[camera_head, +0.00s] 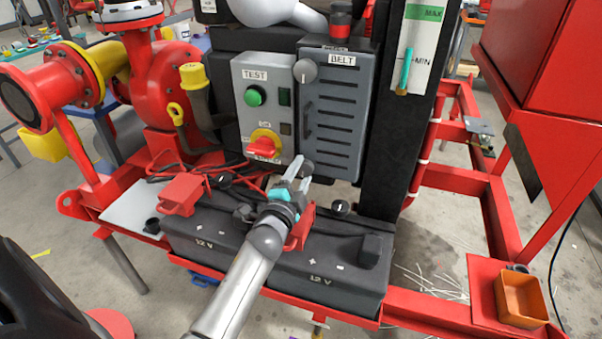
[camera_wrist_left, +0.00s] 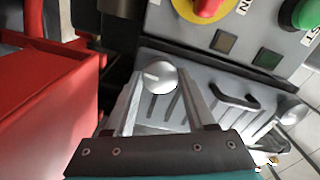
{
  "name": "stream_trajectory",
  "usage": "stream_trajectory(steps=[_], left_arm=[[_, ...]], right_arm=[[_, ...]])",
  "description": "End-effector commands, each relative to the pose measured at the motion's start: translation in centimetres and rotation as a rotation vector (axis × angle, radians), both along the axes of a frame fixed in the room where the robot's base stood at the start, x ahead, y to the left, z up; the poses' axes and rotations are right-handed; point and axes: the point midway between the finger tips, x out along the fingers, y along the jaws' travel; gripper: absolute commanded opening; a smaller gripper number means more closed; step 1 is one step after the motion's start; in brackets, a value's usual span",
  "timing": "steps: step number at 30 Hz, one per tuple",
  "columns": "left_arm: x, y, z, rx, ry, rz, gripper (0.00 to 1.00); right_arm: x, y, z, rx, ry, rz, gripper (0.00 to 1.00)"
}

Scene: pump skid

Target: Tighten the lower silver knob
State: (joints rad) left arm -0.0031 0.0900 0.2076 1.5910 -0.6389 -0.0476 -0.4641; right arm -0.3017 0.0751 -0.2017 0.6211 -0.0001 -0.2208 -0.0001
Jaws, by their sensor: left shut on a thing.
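The lower silver knob (camera_head: 307,167) is at the bottom left corner of the grey BELT cover (camera_head: 335,125). It shows in the left wrist view as a round silver head (camera_wrist_left: 160,76) with a pale line on it. My left gripper (camera_head: 297,178) comes up from below and is shut on this knob, with one finger on either side. The fingers partly cover the knob in the head view. The upper silver knob (camera_head: 305,71) sits at the cover's upper left and also shows in the wrist view (camera_wrist_left: 290,112). My right gripper is not in view.
The TEST panel (camera_head: 264,107), with a green button and a red-and-yellow switch, is close left of the cover. Below are black 12 V batteries (camera_head: 275,255) with red terminal covers and cables. A black post (camera_head: 392,130) stands to the right.

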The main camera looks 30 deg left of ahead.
Motion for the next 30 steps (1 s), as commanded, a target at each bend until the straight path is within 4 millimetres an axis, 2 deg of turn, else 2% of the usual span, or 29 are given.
stream_trajectory(steps=[5,6,13,23,26,30], left_arm=[[0.0,0.0,0.0,0.001,0.0,-0.001,0.0],[0.0,0.0,0.0,0.001,0.0,-0.001,0.58],[0.0,0.0,0.0,0.002,0.0,0.0,0.83],[-0.2,-0.1,0.0,0.002,0.001,0.0,0.85],[-1.0,-0.3,-0.1,0.001,0.003,0.0,0.85],[-3.0,-0.7,0.0,0.002,0.004,0.001,0.85]], right_arm=[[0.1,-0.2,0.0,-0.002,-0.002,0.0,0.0],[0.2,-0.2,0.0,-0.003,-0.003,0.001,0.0],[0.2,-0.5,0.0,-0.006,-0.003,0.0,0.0],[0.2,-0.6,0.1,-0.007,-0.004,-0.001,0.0],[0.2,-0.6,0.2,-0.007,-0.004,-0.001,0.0],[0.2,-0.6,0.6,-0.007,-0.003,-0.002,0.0]])
